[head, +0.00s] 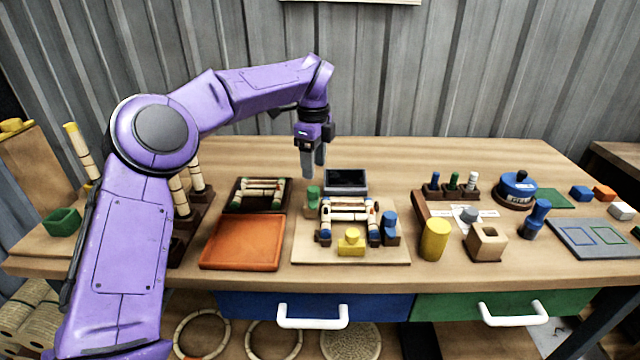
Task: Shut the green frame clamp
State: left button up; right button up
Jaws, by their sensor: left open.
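The green frame clamp (312,197) stands at the back left corner of the light wooden board (303,253). A rattan frame (349,213) lies on that board, with a yellow clamp (351,241) at its front and a blue clamp (389,224) at its right. I cannot tell from this view how far the green clamp is from the rattan. My left gripper (314,172) points down just above and behind the green clamp. It is open, holds nothing, and looks apart from the clamp. My right gripper is not in view.
An orange tray (240,243) and a dark tray with rattan pieces (237,209) lie left of the board. A dark box (346,178) stands close behind it. A yellow cylinder (434,239) and a wooden block (486,243) stand to its right. The back of the table is clear.

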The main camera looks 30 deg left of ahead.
aim_at(313, 189)
pick_arm(q)
jog(key=f, duration=0.1)
jog(key=s+f, duration=0.1)
jog(key=f, duration=0.1)
jog(key=shift+s+a+f, duration=0.2)
jog(key=shift+f, duration=0.05)
jog(key=f, duration=0.1)
jog(key=w+f, duration=0.1)
jog(key=f, duration=0.1)
jog(key=shift+w+f, duration=0.3)
jog(key=shift+f, duration=0.05)
jog(key=shift+s+r, duration=0.15)
jog(key=shift+s, duration=0.2)
jog(key=shift+c, duration=0.3)
jog(key=shift+w+d, duration=0.1)
jog(key=shift+w, duration=0.05)
jog(key=c, duration=1)
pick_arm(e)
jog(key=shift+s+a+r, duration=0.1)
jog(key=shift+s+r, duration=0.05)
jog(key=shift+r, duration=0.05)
